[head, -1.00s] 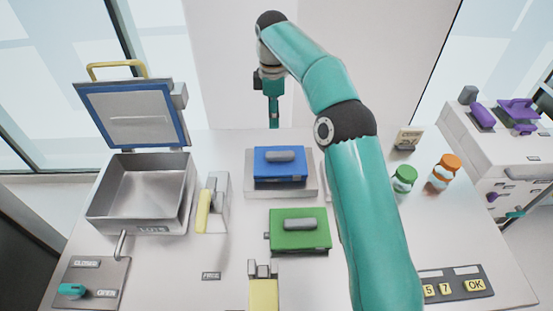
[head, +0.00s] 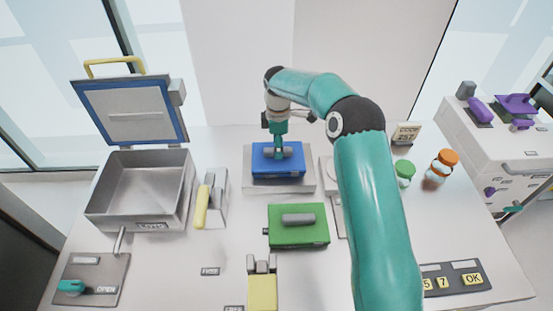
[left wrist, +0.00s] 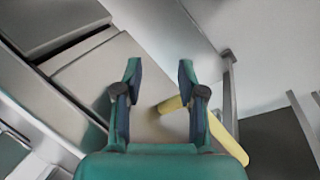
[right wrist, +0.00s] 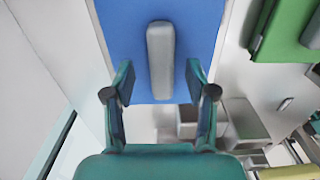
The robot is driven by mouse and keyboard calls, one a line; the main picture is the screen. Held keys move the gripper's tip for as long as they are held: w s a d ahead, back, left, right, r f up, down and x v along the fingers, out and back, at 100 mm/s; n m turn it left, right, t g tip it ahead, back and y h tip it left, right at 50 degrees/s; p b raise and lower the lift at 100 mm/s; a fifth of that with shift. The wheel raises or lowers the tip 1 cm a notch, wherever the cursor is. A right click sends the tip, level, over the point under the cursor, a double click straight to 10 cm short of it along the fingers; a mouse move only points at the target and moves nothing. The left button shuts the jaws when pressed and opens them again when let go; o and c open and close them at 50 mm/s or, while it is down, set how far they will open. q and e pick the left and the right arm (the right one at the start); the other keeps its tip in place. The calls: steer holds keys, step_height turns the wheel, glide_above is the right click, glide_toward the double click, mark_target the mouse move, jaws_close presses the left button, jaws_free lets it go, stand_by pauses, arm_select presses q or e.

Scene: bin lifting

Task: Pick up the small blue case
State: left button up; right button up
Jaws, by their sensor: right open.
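The small blue case (head: 277,162) lies flat on a grey platform in the middle of the table, with a grey handle (head: 290,151) on top. My right gripper (head: 279,152) is right at the case's handle, coming from above and behind. In the right wrist view the gripper (right wrist: 160,85) is open, its fingers on either side of the near end of the handle (right wrist: 160,60), over the blue case (right wrist: 195,25). I cannot tell if they touch it. My left gripper (left wrist: 159,75) shows only in the left wrist view, open and empty.
A green case (head: 298,236) with a grey handle lies in front of the blue one. An open metal bin (head: 140,190) stands left, its lid raised. A yellow-handled lever (head: 202,207) is between. Jars (head: 404,172) and a keypad (head: 452,280) are right.

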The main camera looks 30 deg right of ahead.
steer(key=shift+f, duration=0.95)
jaws_close()
steer(key=shift+r, duration=0.2)
